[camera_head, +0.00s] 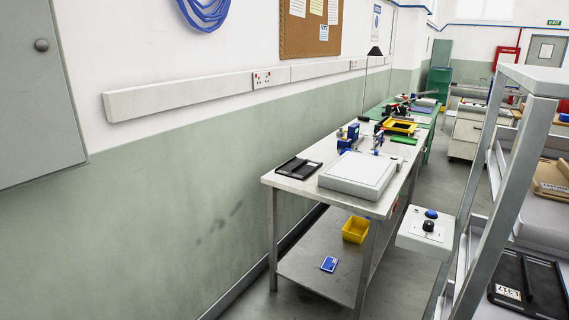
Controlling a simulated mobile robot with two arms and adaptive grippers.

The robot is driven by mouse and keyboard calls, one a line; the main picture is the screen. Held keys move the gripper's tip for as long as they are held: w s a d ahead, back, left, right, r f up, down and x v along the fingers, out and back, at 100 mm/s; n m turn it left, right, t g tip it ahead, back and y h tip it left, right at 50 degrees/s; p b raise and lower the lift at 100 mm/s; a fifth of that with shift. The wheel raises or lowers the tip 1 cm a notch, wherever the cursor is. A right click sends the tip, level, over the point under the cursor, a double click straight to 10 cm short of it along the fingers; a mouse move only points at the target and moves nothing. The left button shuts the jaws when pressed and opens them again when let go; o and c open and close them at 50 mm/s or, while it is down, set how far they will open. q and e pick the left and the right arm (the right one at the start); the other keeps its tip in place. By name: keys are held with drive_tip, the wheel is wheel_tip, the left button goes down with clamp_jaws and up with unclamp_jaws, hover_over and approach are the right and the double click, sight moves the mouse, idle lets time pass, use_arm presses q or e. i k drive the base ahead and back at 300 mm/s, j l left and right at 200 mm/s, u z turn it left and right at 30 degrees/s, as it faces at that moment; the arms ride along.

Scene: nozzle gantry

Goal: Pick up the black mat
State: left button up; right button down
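A flat black rectangular piece (298,168) with a raised-looking rim lies on the near left corner of the steel table (285,181). It may be the black mat, but it is too small to tell mat from tray. A larger black tray-like piece (540,284) with a white label lies on the rack at the lower right, partly cut off by the frame edge. Neither of my grippers is in view.
A white-topped grey box (358,174) stands beside the black piece. The lower shelf holds a yellow bin (355,230) and a blue item (329,264). A grey control box (427,232) and rack post (508,190) stand right. Floor shows between table and rack.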

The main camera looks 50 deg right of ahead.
sight(297, 168)
drive_tip(key=i+l+z, duration=0.1)
drive_tip(key=i+z, duration=0.75)
drive_tip(key=i+j+z, duration=0.25)
drive_tip(key=z, duration=0.2)
drive_tip(key=i+l+z, duration=0.15)
drive_tip(key=i+z, duration=0.55)
drive_tip(key=i+j+z, duration=0.1)
drive_tip(key=i+z, duration=0.25)
drive_tip(key=i, duration=0.1)
